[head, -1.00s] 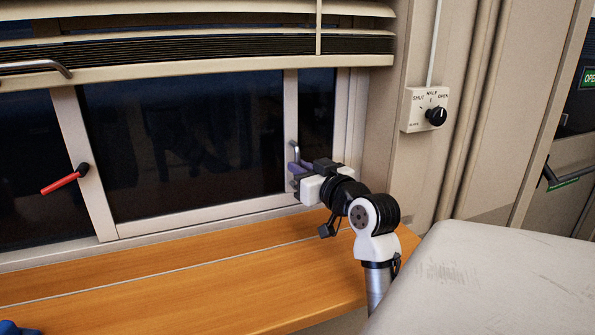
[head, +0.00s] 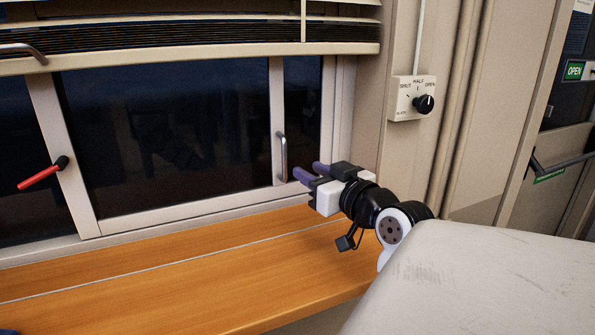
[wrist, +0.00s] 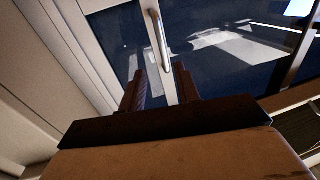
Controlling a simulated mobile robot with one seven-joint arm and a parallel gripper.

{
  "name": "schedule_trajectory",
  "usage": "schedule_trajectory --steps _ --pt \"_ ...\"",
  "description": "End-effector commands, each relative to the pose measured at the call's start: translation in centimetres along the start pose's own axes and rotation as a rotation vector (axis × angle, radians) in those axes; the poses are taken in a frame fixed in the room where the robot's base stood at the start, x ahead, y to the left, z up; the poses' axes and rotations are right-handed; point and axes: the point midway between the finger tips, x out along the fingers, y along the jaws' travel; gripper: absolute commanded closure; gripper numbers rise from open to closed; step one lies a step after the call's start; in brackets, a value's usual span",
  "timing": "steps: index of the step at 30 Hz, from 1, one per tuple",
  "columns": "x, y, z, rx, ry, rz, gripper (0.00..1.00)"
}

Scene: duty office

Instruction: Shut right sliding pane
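The right sliding pane (head: 170,130) is dark glass in a pale frame. An upright metal bar handle (head: 282,156) is on its right stile (head: 277,110). A dark strip of window lies between that stile and the window jamb. My gripper (head: 309,171) is right of the handle's lower end, its two purple fingers apart and empty. In the wrist view, the handle (wrist: 157,40) is ahead of my open gripper (wrist: 161,88). The stile (wrist: 170,82) shows between and beyond the fingers. I see no contact with the handle.
A wooden ledge (head: 190,275) runs below the window. A red-handled latch (head: 42,178) is on the left stile. Slatted blinds (head: 200,40) hang above. A knob box (head: 413,98) is on the wall at right. A pale surface (head: 470,280) fills the lower right.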

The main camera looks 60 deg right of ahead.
Motion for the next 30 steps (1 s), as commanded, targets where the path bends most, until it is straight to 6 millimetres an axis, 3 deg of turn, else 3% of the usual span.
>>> schedule_trajectory --steps 3,10,30 --pt "-2.6 0.1 0.3 -0.001 0.001 0.003 0.68" --pt "-5.6 0.1 0.1 -0.001 0.000 0.002 0.68" --pt "-6.2 0.1 0.0 -0.001 -0.001 0.001 0.68"
